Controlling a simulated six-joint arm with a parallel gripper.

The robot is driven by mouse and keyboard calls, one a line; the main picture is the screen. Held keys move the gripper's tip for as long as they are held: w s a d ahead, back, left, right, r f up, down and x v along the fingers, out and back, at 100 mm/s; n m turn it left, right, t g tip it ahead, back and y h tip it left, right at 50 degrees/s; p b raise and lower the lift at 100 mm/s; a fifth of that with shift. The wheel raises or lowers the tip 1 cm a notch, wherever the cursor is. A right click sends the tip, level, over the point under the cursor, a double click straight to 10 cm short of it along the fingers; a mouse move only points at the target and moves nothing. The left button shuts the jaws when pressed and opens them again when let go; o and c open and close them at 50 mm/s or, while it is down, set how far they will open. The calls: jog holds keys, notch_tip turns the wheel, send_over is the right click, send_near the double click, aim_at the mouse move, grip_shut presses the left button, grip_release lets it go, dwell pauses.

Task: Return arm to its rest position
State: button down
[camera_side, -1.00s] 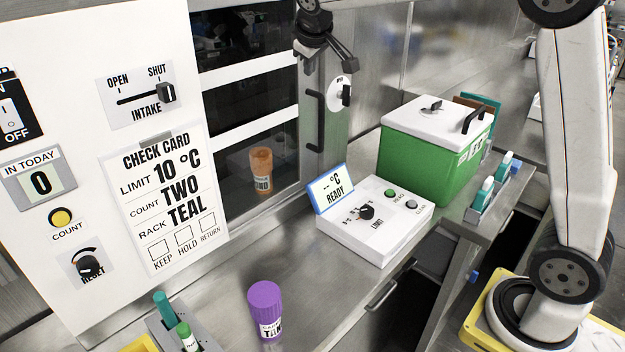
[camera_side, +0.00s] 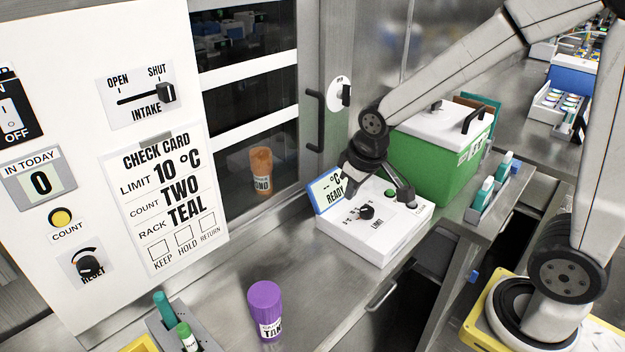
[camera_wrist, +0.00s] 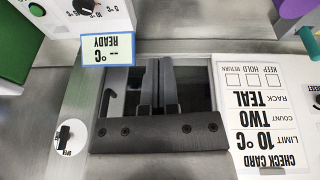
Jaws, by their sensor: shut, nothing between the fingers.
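My arm reaches in from the right in the side view.
The green cooler (camera_side: 437,163) with a white lid stands just behind my gripper. A purple-capped tube (camera_side: 265,310) stands at the front of the bench. An orange tube (camera_side: 261,170) shows by the dark window.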

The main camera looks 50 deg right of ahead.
jog(key=s+a+f, duration=0.1)
jog(key=s+f, duration=0.3)
jog(key=s, duration=0.4)
jog(key=shift+f+m+g+y, duration=0.3)
jog(key=shift+m+g, duration=0.1)
